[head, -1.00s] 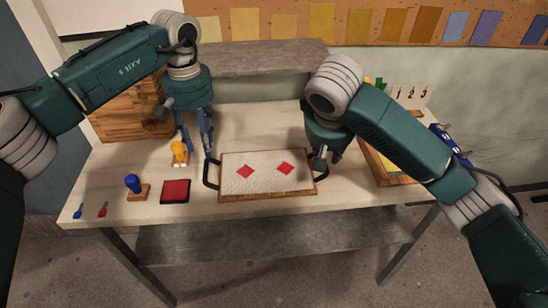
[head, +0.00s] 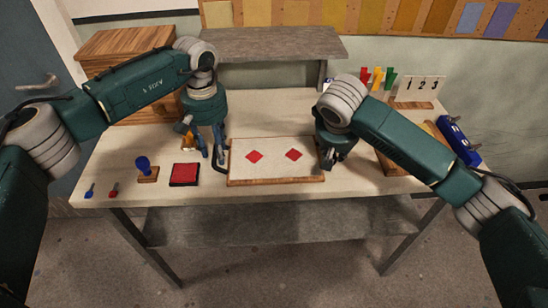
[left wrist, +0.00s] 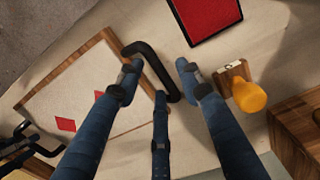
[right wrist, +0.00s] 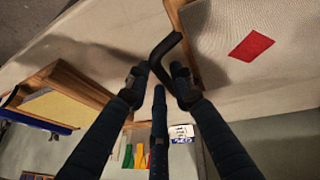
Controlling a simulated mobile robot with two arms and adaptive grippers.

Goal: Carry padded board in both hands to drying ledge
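The padded board (head: 275,168) lies flat on the table, pale with a wooden rim, two red diamonds and black end handles. My left gripper (head: 219,160) is at its left handle. In the left wrist view, the open fingers (left wrist: 158,70) straddle that black handle (left wrist: 150,55), with gaps visible. My right gripper (head: 330,163) is at the right end and hides that handle in the head view. In the right wrist view, its fingers (right wrist: 160,75) are apart on either side of the right handle (right wrist: 163,48). A raised grey ledge (head: 265,45), seemingly the drying ledge, stands behind.
Left of the board are a red pad (head: 185,174), a blue-knobbed stamp (head: 145,168) and a yellow-knobbed stamp (left wrist: 248,95) close to my left fingers. A wooden box (head: 125,45) stands back left. A wooden tray (head: 392,160) and blue object (head: 458,140) are at right.

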